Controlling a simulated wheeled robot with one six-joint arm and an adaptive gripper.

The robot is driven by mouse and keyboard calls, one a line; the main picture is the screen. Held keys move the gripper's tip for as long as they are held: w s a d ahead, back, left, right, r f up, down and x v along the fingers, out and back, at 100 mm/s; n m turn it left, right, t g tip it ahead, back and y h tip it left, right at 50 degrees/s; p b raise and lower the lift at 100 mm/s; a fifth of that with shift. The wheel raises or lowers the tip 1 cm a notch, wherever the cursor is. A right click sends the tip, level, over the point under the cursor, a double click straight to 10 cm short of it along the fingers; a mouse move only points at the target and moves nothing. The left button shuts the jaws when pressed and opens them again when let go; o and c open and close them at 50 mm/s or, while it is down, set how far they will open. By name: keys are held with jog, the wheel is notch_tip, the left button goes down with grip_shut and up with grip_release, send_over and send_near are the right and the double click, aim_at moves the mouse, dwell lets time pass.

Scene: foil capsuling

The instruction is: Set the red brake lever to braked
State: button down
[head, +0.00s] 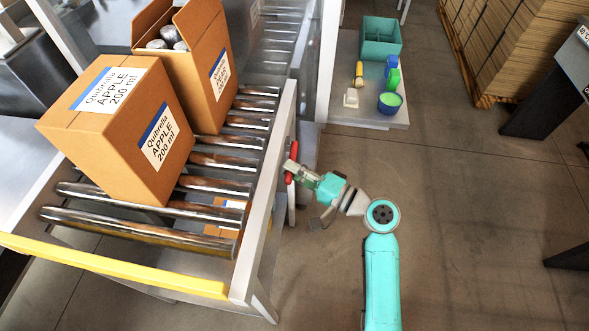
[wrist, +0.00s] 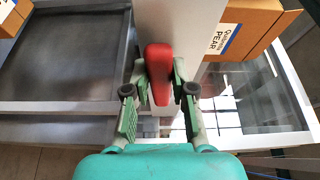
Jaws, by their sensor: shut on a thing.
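My gripper (head: 297,170) is shut on the lever, one finger on each side, as the wrist view (wrist: 160,90) also shows. The lever's pivot and any markings for its positions are hidden or too small to read.
A low shelf (head: 345,115) with a teal bin and small containers is beyond my gripper. Open floor (head: 480,220) lies to the right.

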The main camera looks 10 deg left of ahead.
jog(key=w+f+n+g+y, duration=0.2)
jog(key=w+f+n+y, duration=0.2)
jog(key=n, duration=1)
jog(key=shift+w+f+n+g+y, duration=0.4)
jog(key=shift+f+y, duration=0.1)
jog(key=shift+f, duration=1)
jog(key=shift+d, duration=0.1)
jog(key=c, duration=1)
grip_release()
jog(key=shift+o, duration=0.2)
jog(key=shift+d, duration=0.1)
jog(key=v, duration=1.1)
jog(key=shift+d+f, duration=0.2)
jog(key=shift+d, duration=0.15)
jog(key=shift+s, duration=0.1)
